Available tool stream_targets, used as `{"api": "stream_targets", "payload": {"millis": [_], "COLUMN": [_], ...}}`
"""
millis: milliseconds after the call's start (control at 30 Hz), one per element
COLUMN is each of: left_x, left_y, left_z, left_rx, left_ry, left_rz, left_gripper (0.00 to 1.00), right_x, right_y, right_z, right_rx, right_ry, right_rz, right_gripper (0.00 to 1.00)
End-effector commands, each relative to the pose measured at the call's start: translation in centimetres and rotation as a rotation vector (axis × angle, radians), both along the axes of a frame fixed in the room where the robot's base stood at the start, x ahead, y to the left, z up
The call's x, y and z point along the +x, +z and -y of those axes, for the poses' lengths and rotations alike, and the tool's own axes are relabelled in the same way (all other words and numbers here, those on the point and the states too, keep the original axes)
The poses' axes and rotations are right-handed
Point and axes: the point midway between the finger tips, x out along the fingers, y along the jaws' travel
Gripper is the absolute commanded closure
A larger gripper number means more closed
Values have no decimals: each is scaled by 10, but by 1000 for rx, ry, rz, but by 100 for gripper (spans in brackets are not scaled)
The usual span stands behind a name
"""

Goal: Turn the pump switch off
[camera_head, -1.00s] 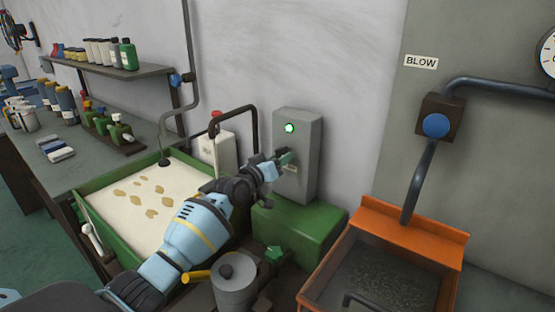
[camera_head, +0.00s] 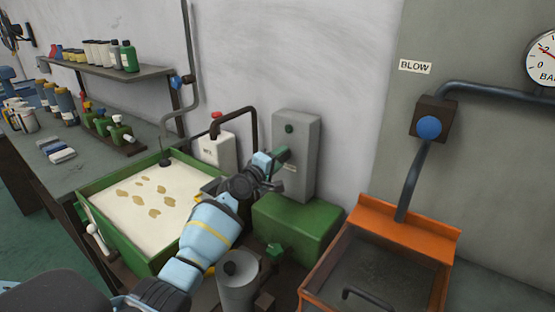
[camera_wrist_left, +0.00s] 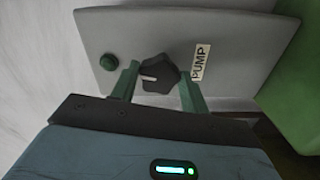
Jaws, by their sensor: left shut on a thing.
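The pump switch box (camera_head: 298,133) is a grey box on the wall above a green block. In the left wrist view its face (camera_wrist_left: 235,50) carries a PUMP label (camera_wrist_left: 200,62), a dark knob (camera_wrist_left: 160,74) with a white pointer mark, and a green lamp (camera_wrist_left: 109,62). The lamp (camera_head: 290,128) is unlit. My left gripper (camera_head: 280,160) is at the box front, its green fingers on either side of the knob and shut on it. The pointer mark lies toward the lamp side. The fingers hide the knob in the head view. My right gripper is not in view.
A green tank (camera_head: 126,247) of pale liquid with brown patches stands left of the box. A green block (camera_head: 297,230) sits below the box. An orange-rimmed basin (camera_head: 410,225) stands at the right, under a pipe with a blue knob (camera_head: 429,127) near the BLOW label.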

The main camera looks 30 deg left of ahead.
Motion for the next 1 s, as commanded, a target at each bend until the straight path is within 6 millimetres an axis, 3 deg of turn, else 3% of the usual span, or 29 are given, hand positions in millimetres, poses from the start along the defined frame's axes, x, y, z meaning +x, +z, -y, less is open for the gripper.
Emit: {"api": "stream_targets", "payload": {"millis": [400,967,1000], "left_x": [0,0,0], "left_y": [1,1,1], "left_z": [0,0,0], "left_rx": [-194,-224,-224], "left_ry": [-1,0,0], "left_rz": [-27,-31,-31], "left_gripper": [78,78,52], "right_x": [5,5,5], "right_y": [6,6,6], "right_z": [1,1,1], "right_rx": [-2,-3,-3], "right_ry": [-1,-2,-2], "right_rz": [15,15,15], "right_gripper": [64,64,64]}}
